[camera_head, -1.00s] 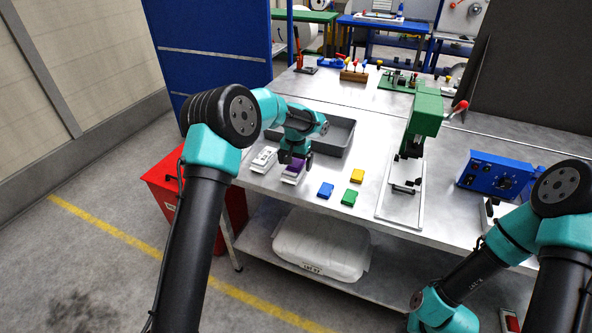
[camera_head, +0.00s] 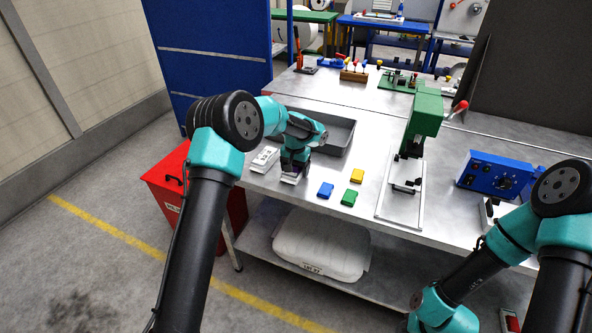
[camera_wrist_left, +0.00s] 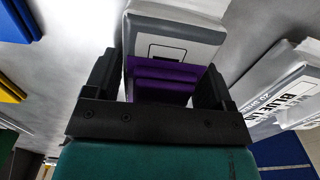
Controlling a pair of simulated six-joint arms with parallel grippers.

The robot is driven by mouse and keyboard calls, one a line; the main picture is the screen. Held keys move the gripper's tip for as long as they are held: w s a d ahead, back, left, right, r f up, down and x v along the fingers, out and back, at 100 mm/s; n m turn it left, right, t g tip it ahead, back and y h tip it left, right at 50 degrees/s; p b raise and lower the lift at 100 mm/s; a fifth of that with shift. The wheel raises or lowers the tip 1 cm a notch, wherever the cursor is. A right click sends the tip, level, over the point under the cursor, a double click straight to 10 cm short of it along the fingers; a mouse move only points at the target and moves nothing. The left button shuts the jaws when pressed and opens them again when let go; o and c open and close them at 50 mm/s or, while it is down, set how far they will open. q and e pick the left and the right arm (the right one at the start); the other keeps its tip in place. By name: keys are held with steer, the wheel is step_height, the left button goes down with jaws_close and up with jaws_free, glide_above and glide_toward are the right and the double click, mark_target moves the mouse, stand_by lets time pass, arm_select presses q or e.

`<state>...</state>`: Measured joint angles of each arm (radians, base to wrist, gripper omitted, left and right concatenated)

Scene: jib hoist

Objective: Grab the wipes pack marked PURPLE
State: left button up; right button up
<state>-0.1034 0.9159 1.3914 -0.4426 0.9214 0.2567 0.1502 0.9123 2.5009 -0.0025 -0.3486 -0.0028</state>
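The wipes pack with the purple top (camera_wrist_left: 165,75) is white and grey below. In the head view its white lower part (camera_head: 291,178) shows just under my left gripper (camera_head: 295,168), which hides most of the purple. In the left wrist view the fingers of my left gripper (camera_wrist_left: 160,88) stand on either side of the purple part, with a narrow gap visible. No marking on this pack is readable. A second white pack (camera_head: 265,159) lies to its left; in the left wrist view (camera_wrist_left: 285,95) it carries the letters "BLUE".
A grey tray (camera_head: 345,125) is behind the packs. Blue (camera_head: 325,190), green (camera_head: 349,198) and yellow (camera_head: 357,175) blocks lie to the right. A green press (camera_head: 425,115) stands farther right. A red box (camera_head: 172,185) is beside the bench.

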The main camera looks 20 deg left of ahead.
arm_select(q)
steer(key=c, duration=0.6)
steer(key=shift+r, duration=0.15)
steer(key=shift+r, duration=1.45)
steer(key=shift+s+r, duration=0.2)
steer(key=shift+r, duration=0.05)
steer(key=s+d, duration=0.2)
steer(key=s, duration=0.5)
steer(key=s+d+r, duration=0.1)
steer(key=s+d, duration=0.1)
steer(key=s, duration=0.6)
steer(key=shift+d+r, duration=0.2)
steer(key=shift+d, duration=0.1)
